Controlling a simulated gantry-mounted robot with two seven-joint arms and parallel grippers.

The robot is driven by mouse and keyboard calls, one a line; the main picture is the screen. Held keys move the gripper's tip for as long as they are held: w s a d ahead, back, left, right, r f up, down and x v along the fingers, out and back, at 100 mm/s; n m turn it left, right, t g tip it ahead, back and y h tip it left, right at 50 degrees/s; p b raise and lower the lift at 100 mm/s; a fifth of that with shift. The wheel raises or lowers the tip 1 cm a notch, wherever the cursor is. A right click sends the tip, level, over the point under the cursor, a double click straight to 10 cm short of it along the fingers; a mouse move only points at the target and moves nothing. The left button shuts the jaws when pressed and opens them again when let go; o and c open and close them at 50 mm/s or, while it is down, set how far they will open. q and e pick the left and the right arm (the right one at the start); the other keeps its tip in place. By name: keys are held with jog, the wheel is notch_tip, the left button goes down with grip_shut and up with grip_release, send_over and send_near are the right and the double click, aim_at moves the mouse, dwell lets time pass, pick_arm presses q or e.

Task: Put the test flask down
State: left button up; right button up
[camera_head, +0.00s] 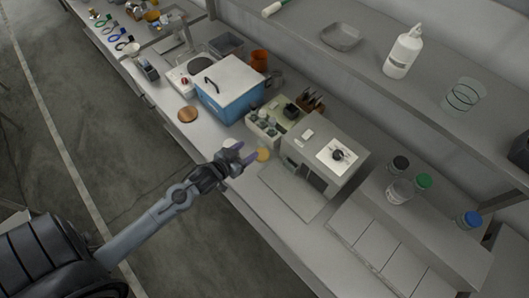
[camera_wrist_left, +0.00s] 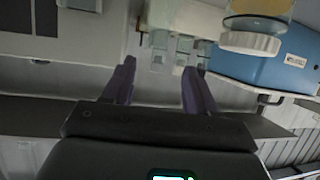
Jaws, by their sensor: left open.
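My left gripper (camera_head: 243,154) reaches over the front edge of the bench and is open. In the left wrist view, which looks upside down, its two purple fingers (camera_wrist_left: 155,92) stand apart with nothing between them. A jar-like flask with yellowish contents (camera_wrist_left: 258,8) and a white lid (camera_wrist_left: 250,42) stands beside the fingers, apart from them. In the head view a white round top (camera_head: 230,144), probably this flask, shows just behind the gripper, partly hidden by it. I cannot tell for sure that it is the test flask. My right gripper is not in view.
A yellow disc (camera_head: 263,154) lies right of the gripper. Behind are a rack of small bottles (camera_head: 263,127), a blue box with a white lid (camera_head: 229,90) and a grey instrument (camera_head: 325,150). A brown disc (camera_head: 187,114) lies left, with some bare bench around it.

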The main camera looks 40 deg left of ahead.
aim_at(264, 141)
pick_arm(q)
jog(key=x, duration=0.5)
jog(key=shift+w+r, duration=0.2)
jog(key=shift+w, duration=0.15)
jog(key=w+f, duration=0.2)
jog(key=w, duration=0.1)
jog(key=shift+w+d+f, duration=0.1)
jog(key=shift+w+d, duration=0.15)
jog(key=shift+d, duration=0.15)
jog(key=shift+w+f, duration=0.25)
jog(key=shift+w, duration=0.25)
grip_shut()
